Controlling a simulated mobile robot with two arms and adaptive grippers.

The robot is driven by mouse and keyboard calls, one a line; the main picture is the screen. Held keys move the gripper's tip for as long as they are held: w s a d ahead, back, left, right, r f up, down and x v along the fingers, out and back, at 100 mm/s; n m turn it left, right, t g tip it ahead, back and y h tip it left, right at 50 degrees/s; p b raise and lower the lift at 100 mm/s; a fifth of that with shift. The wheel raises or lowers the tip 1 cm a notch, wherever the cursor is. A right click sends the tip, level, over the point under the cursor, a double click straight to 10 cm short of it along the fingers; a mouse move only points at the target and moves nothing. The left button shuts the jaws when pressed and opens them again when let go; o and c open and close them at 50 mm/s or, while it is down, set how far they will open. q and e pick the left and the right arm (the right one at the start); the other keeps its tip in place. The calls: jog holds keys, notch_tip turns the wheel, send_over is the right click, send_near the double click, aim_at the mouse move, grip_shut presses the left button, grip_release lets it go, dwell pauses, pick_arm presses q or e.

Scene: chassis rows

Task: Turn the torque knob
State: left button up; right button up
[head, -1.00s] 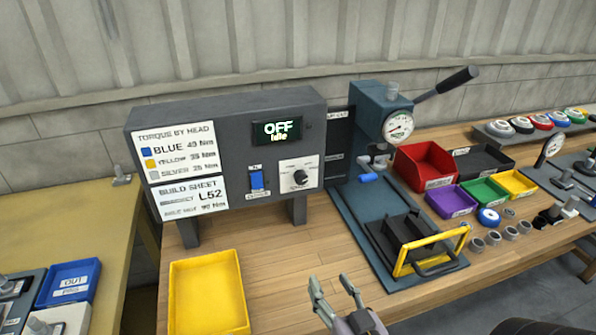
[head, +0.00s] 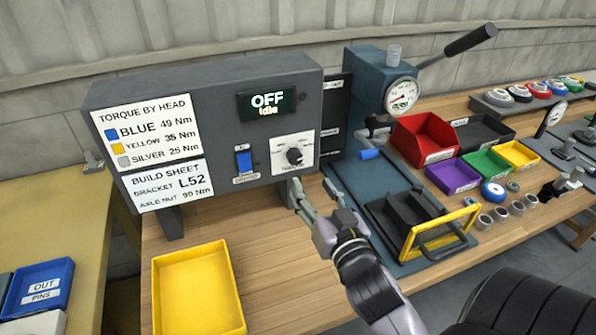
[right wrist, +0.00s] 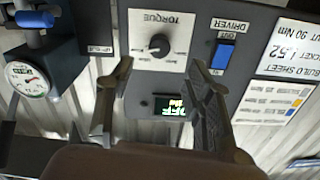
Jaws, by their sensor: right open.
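The torque knob (head: 294,155) is a small black dial on a white plate on the front of a grey control box (head: 215,85). It also shows in the right wrist view (right wrist: 159,44), upside down, on its plate marked TORQUE. My right gripper (head: 312,188) is open and empty, just below and in front of the knob, apart from it. In the right wrist view its two fingers (right wrist: 160,85) stand either side of the box's display, with the knob beyond and between them. The display (head: 267,101) reads OFF, Idle. My left gripper is in neither view.
A blue switch (head: 244,161) sits left of the knob. A torque chart (head: 153,135) lists BLUE 49, YELLOW 35, SILVER 25 Nm. A press (head: 375,80) with a gauge stands to the right. A yellow tray (head: 197,290) lies below the box. Coloured bins (head: 425,140) stand further right.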

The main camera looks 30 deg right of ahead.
aim_at(296, 161)
jog(key=p+x, duration=0.2)
jog(key=x, duration=0.5)
jog(key=shift+w+d+r, duration=0.1)
jog(key=shift+w, duration=0.3)
jog(key=shift+w+d, duration=0.1)
jog(key=shift+w, duration=0.6)
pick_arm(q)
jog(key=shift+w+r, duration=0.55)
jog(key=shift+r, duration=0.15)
pick_arm(e)
jog(key=shift+c, duration=0.3)
grip_shut()
